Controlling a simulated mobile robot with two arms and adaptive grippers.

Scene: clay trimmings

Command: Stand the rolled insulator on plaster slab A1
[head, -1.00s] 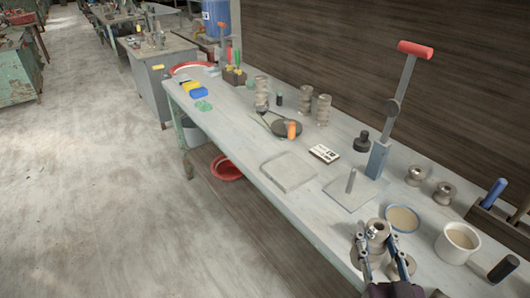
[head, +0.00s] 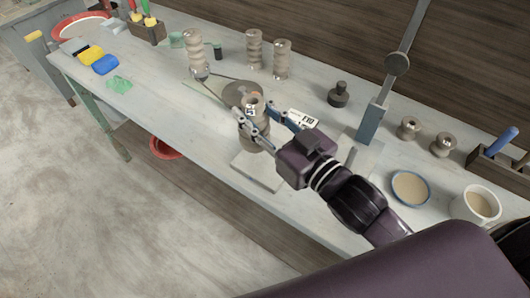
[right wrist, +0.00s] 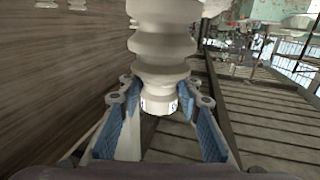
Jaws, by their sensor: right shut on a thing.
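The rolled insulator (head: 254,134) is a grey-beige ribbed column with a small dark mark near its top. My right gripper (head: 254,112) is shut on it and holds it roughly upright. In the right wrist view the insulator (right wrist: 162,62) sits between the blue finger pads. The pale square plaster slab (head: 262,177) lies on the bench, partly covered by the insulator and my right gripper. The insulator's lower end overlaps the slab's far part in the head view; I cannot tell whether they touch. No label shows on the slab. My left gripper is out of view.
Several other ribbed columns, such as one (head: 194,54), stand farther back. A lever press (head: 372,122) stands right.

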